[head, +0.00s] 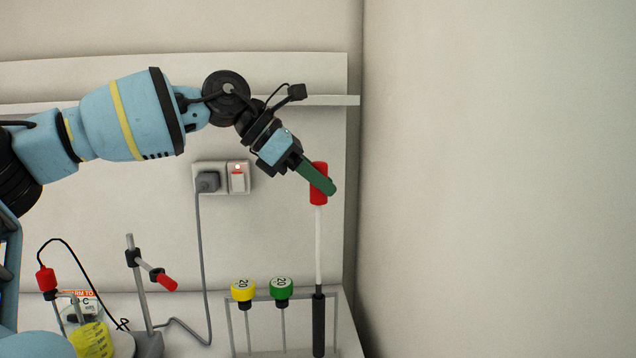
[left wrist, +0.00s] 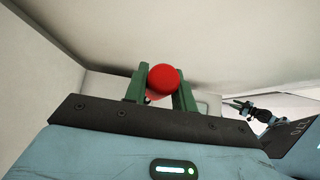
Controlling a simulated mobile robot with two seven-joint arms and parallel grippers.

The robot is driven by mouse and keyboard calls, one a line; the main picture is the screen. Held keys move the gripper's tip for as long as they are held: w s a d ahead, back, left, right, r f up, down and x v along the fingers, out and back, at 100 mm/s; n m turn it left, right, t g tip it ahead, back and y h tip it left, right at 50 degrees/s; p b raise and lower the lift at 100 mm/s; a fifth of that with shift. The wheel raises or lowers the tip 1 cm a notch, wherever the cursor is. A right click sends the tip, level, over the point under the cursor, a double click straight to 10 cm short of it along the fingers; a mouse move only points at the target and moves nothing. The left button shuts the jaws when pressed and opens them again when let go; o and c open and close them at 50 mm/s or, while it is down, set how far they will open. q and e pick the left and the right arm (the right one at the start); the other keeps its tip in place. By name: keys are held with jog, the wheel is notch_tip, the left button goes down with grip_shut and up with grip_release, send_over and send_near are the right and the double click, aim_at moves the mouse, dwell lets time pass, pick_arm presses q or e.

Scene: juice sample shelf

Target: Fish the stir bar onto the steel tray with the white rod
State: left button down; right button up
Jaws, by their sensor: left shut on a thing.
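The white rod (head: 318,245) has a red handle (head: 319,168) and hangs upright at the right of the shelf. My left gripper (head: 322,183) is shut on the red handle, with its green fingers on either side. In the left wrist view the round red handle end (left wrist: 164,79) sits between both fingers. The rod's lower end meets a black upright sleeve (head: 318,325); I cannot tell how far it sits inside. My right gripper (left wrist: 243,105) shows small and far in the left wrist view, its jaws unclear. I see neither the stir bar nor the steel tray.
A yellow vessel (head: 92,341) stands low left, beside a red-capped probe (head: 46,279). A clamp stand (head: 140,295) stands right of it. Yellow-topped (head: 243,290) and green-topped (head: 281,289) tools hang on a rack beside the rod. A wall (head: 500,180) closes the right side.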

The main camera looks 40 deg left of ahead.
pick_arm(q)
jog(key=shift+r, duration=1.1)
jog(key=shift+s, duration=0.1)
